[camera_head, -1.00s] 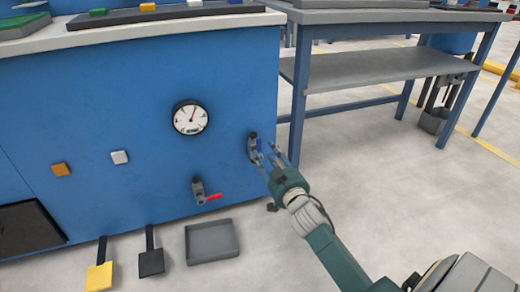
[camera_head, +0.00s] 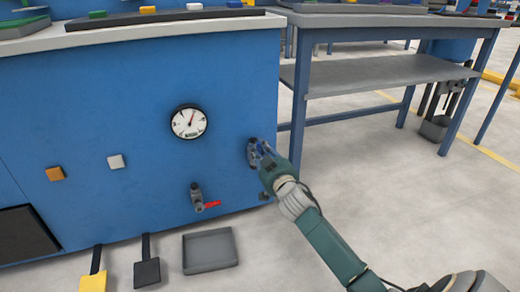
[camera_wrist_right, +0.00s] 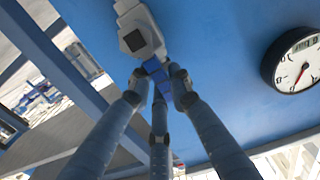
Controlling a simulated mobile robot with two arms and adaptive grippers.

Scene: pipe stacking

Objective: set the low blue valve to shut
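The low blue valve (camera_head: 252,147) is on the right part of the blue panel, right of the gauge. In the right wrist view its grey body (camera_wrist_right: 140,35) is at the top and its blue handle (camera_wrist_right: 159,78) points down from it. My right gripper (camera_head: 262,152) is at this valve. In the wrist view my right gripper's fingertips (camera_wrist_right: 159,92) stand on both sides of the blue handle, with a third finger below. I cannot tell whether they press on it. My left gripper is not in view.
A valve with a red handle (camera_head: 211,205) sits lower left on the panel. A round gauge (camera_head: 188,122) is above it. A grey tray (camera_head: 210,250) and two pedals, yellow (camera_head: 93,283) and black (camera_head: 147,272), are at the floor. A workbench (camera_head: 385,72) stands to the right.

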